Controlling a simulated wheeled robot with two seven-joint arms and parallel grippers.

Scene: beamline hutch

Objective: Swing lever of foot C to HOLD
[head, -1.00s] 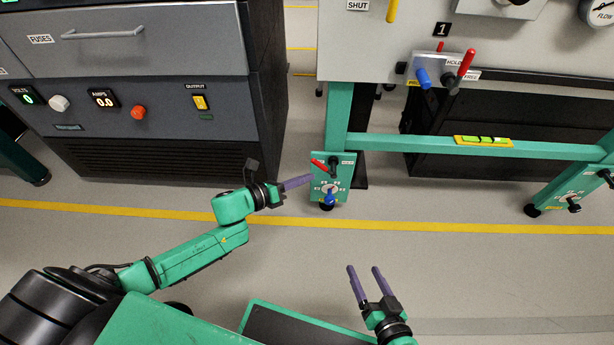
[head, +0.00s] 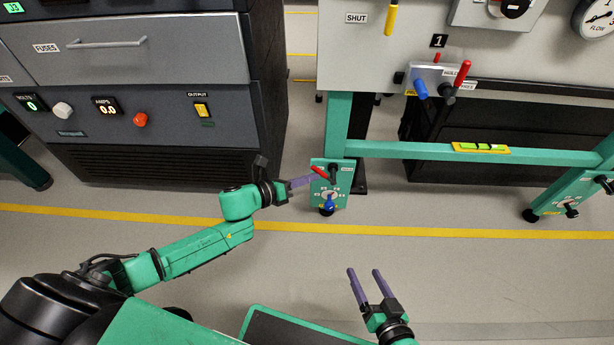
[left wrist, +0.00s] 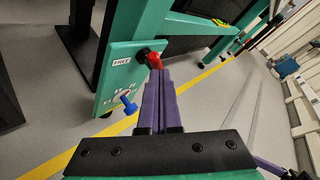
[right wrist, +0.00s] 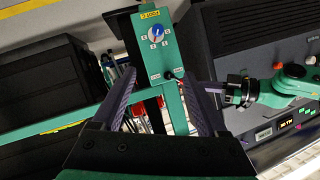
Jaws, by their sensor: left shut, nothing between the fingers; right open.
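The foot C plate (head: 330,183) is green, at the bottom of the frame's left leg. Its yellow label reads FOOT C in the right wrist view (right wrist: 152,15). It carries a blue knob (head: 329,208) and, above it, a red-tipped lever (head: 319,170) on a black pivot. In the left wrist view the lever (left wrist: 155,61) points away from the FREE label (left wrist: 121,62); no HOLD label is readable on the plate. My left gripper (head: 309,181) is shut and empty, its fingertips right at the red tip; contact is unclear. My right gripper (head: 364,271) is open and empty, over the floor.
Another foot plate (head: 567,208) stands at the right. A green crossbar with a yellow level (head: 481,148) joins the legs. Above is a panel with a red-and-blue-handled lever block (head: 435,80). A dark power cabinet (head: 150,110) stands left. The floor in front is clear.

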